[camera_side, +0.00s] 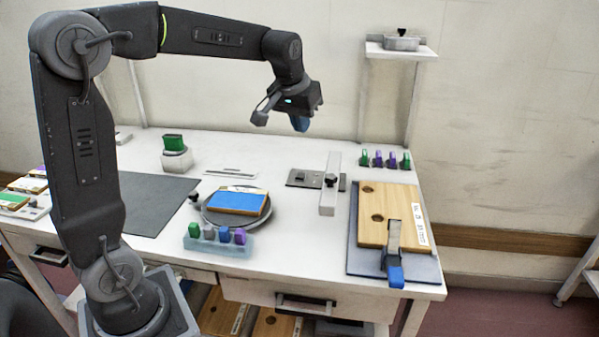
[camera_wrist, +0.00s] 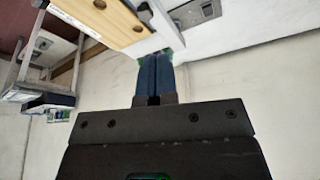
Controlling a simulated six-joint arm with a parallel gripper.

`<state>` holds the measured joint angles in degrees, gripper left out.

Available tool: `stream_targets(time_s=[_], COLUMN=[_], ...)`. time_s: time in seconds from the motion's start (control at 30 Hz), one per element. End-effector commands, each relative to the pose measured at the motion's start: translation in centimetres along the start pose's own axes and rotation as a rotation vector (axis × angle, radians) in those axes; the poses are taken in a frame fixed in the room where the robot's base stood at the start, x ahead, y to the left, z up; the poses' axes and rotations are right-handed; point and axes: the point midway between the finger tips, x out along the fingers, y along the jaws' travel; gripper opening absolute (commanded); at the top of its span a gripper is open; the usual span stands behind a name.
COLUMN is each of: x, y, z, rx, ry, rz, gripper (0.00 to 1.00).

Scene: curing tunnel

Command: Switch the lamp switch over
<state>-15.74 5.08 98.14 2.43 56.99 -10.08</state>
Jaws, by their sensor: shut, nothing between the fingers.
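A grey metal plate (camera_side: 304,179) with small dark fittings lies flat on the white table, left of a pale upright-looking bar; it may carry the lamp switch, but its lever position is too small to tell. A grey plate (camera_wrist: 194,13) also shows at the top of the wrist view.
A pale bar with a black knob (camera_side: 329,190) stands beside the plate. A wooden board (camera_side: 377,231) with a blue-handled clamp (camera_side: 394,272) is at right. A blue block (camera_side: 238,202) sits on a round grey turntable. A shelf (camera_side: 384,50) rises at the back right.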

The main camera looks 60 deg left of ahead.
Motion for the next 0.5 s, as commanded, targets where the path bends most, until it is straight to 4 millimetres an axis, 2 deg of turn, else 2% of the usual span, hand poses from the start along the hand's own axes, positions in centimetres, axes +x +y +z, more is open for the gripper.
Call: stream_targets(time_s=[0.03, 0.2, 0.33, 0.5], x=[1.5, 6.1, 10.0, 14.4], y=[-0.8, -3.5, -6.0, -9.1], z=[-1.7, -6.3, -9.1, -11.3], rx=[-0.031, -0.129, -0.201, -0.279], ry=[-0.015, -0.046, -0.068, -0.091], rz=[-0.013, -0.048, -0.074, -0.101], gripper=[0.00, 0.00, 0.00, 0.00])
